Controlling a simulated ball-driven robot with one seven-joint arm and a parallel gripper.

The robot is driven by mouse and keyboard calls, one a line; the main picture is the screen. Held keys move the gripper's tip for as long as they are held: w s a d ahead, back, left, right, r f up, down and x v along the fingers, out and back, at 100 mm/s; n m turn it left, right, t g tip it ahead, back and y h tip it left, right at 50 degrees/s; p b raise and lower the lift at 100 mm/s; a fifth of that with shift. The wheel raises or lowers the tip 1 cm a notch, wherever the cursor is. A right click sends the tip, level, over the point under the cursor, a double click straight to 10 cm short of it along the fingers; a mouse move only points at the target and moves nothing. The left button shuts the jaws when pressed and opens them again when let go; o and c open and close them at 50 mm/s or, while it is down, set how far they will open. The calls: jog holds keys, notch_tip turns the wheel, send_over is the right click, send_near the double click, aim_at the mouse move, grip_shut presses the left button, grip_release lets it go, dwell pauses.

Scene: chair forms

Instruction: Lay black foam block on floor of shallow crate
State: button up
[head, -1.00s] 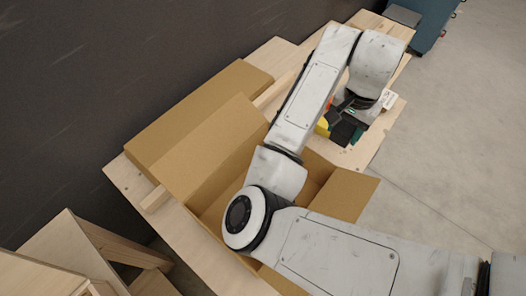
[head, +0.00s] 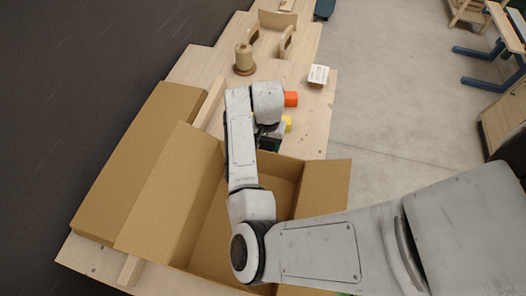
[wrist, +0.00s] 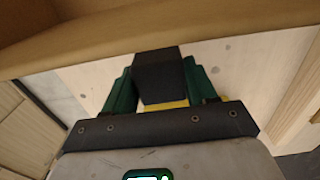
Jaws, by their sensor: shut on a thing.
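In the wrist view, my gripper (wrist: 160,85) is shut on the black foam block (wrist: 158,72), with a green finger at each side of it. In the head view my gripper (head: 268,143) is at the far edge of a cardboard box, mostly hidden by my arm, and I cannot make out the block clearly there. A pale wooden open holder with handle slots (head: 286,42) stands at the far end of the table. It may be the shallow crate; its floor is hard to see.
The open cardboard box (head: 205,225) lies under my arm, flaps spread, with a flat brown carton (head: 135,160) to its left. An orange block (head: 291,99), a yellow piece (head: 287,123), a spool-like object (head: 244,60) and a small white box (head: 318,75) are on the table.

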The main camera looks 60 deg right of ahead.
jog(key=shift+f, duration=2.1)
jog(key=shift+f, duration=0.2)
jog(key=o, duration=1)
jog(key=shift+r, duration=0.1)
